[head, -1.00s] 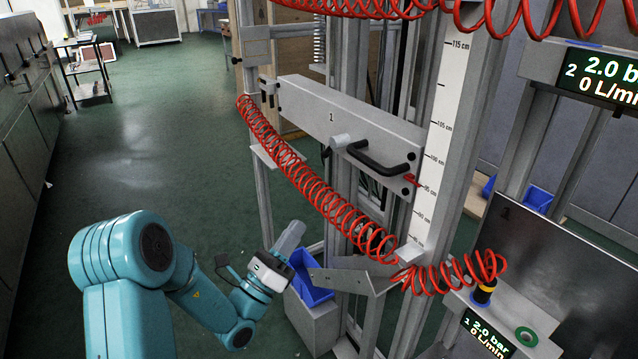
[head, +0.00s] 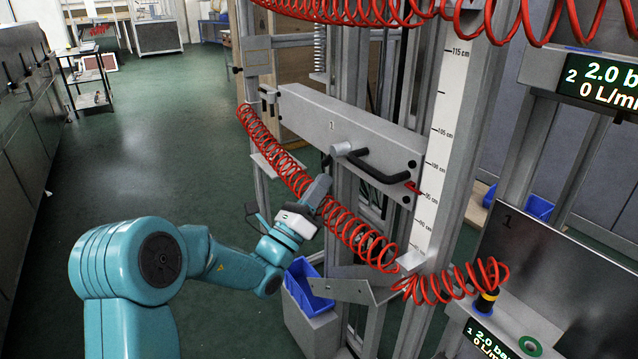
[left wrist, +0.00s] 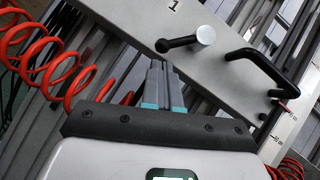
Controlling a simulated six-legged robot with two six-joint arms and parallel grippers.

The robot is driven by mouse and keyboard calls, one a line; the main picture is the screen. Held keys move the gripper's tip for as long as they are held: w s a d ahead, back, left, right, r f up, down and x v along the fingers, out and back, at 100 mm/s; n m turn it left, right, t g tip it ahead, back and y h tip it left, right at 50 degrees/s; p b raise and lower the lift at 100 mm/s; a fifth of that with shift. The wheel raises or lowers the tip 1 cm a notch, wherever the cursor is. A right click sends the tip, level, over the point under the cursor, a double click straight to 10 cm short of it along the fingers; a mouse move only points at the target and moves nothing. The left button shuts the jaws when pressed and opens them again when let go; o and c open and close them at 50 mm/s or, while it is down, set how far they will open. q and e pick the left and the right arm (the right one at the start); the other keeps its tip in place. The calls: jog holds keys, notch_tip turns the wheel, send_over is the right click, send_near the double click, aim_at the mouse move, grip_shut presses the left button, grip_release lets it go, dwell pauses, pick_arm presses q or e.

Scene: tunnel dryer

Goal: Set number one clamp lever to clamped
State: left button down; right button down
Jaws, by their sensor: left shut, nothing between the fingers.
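In the left wrist view the clamp lever (left wrist: 180,43) has a silver hub and a black arm with a ball end pointing left. My left gripper (head: 323,182) is shut and empty, below the lever in the head view. In the left wrist view its fingertips (left wrist: 158,68) are close below the ball end; contact cannot be told. My right gripper is not in view.
A black bar handle (head: 380,167) sits on the beam right of the lever. A coiled red hose (head: 350,228) hangs close to my left gripper. A vertical scale (head: 436,150) stands at the right. A blue bin (head: 312,285) is below. Open floor lies left.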

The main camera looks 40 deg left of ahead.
pick_arm(q)
jog(key=shift+w+a+r, duration=0.15)
jog(key=shift+w+r, duration=0.05)
jog(key=shift+r, duration=0.3)
jog(key=shift+a+f+m, duration=0.1)
jog(key=shift+m, duration=0.2)
jog(key=shift+w+a+m+h+b, duration=0.15)
jog(key=shift+m+h+b, duration=0.25)
jog(key=shift+m+h, duration=0.55)
